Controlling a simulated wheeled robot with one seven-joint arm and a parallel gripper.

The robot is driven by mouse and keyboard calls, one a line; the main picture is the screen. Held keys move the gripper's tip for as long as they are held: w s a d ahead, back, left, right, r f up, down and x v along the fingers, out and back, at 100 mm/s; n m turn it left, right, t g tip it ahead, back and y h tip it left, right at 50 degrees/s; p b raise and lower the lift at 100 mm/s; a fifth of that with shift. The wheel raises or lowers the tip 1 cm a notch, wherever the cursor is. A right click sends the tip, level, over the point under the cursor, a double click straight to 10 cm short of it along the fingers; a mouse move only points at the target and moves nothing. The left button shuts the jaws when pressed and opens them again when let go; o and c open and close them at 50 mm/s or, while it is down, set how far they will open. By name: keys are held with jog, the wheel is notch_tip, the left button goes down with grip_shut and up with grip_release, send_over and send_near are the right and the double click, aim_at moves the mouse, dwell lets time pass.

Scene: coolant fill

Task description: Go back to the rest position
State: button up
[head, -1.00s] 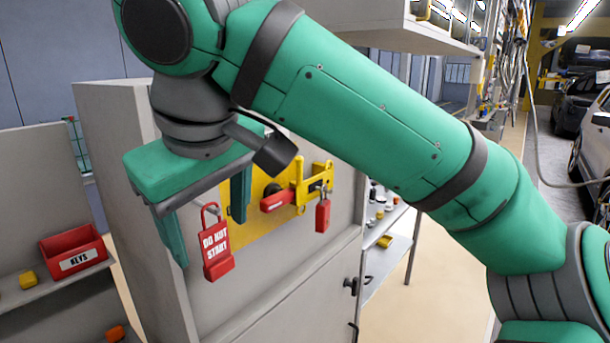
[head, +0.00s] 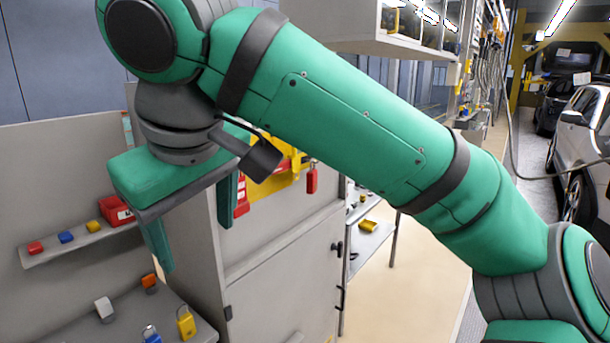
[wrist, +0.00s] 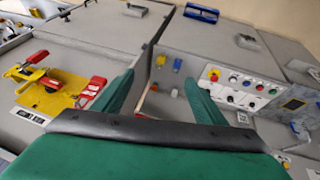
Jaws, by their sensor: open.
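My gripper (head: 195,247) is open and empty in the head view, its two green fingers pointing down. It is in front of the left edge of the grey cabinet (head: 285,255). It also shows in the wrist view (wrist: 159,77), with nothing between the fingers. The yellow lockout plate (head: 270,186) is on the cabinet, partly hidden by my arm; a red padlock (head: 311,181) hangs at its right.
A small shelf (head: 75,246) on the left holds a red box (head: 115,210) and coloured padlocks. Below it, more padlocks stand on a grey bench (head: 130,328). A cupboard (head: 375,28) hangs above my arm. Open floor (head: 410,270) lies to the right.

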jog(key=w+a+f+m+t+y, duration=0.2)
jog(key=w+a+f+y, duration=0.1)
jog(key=w+f+y, duration=0.45)
jog(key=w+a+f+m+t+y, duration=0.2)
jog(key=w+a+f+y, duration=0.1)
jog(key=w+f+y, duration=0.4)
jog(key=s+d+f+m+t+h, duration=0.1)
jog(key=d+f+m+t+h, duration=0.3)
jog(key=f, duration=0.6)
jog(key=d+f+m+t+h, duration=0.35)
jog(key=f+m+t, duration=0.2)
jog(key=f, duration=0.45)
jog(key=s+d+f+m+h, duration=0.2)
jog(key=s+d+f+h, duration=0.15)
jog(key=s+f, duration=0.5)
jog(key=s+d+f+m+h, duration=0.1)
jog(key=s+d+f+h, duration=0.25)
jog(key=s+f, duration=0.5)
jog(key=s+d+f+n+g+h, duration=0.1)
jog(key=s+d+n, duration=0.1)
jog(key=s, duration=0.9)
jog(key=s+d+f+n+g+h, duration=0.1)
jog(key=s+d+n, duration=0.2)
jog(key=s, duration=0.8)
jog(key=shift+s+d+f+g, duration=0.15)
jog(key=shift+s+f+g, duration=0.05)
jog(key=shift+s+g, duration=0.15)
